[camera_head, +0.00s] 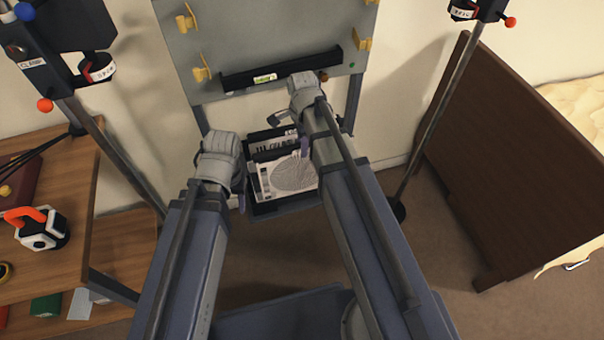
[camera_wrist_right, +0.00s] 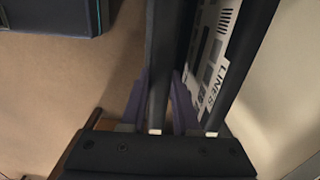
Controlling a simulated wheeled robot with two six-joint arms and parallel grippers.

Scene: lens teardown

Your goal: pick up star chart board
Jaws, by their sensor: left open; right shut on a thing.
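The star chart board (camera_head: 292,174), a pale panel with a grey circle and a dark edge, leans in a black rack (camera_head: 290,206) below the grey wall panel. My right gripper (camera_head: 304,148) is at the board's upper right. In the right wrist view, my right gripper (camera_wrist_right: 158,112) is shut on a dark upright slab (camera_wrist_right: 170,50), which appears to be this board seen edge-on. My left gripper (camera_head: 241,198) is open and empty, just left of the board. My right arm hides part of the board's right side.
Another printed board (camera_head: 272,142) stands behind in the rack, its lettering (camera_wrist_right: 208,80) close beside my right fingers. The grey panel (camera_head: 270,50) with yellow hooks hangs above. A wooden shelf (camera_head: 110,235) is left, a brown panel (camera_head: 510,150) right.

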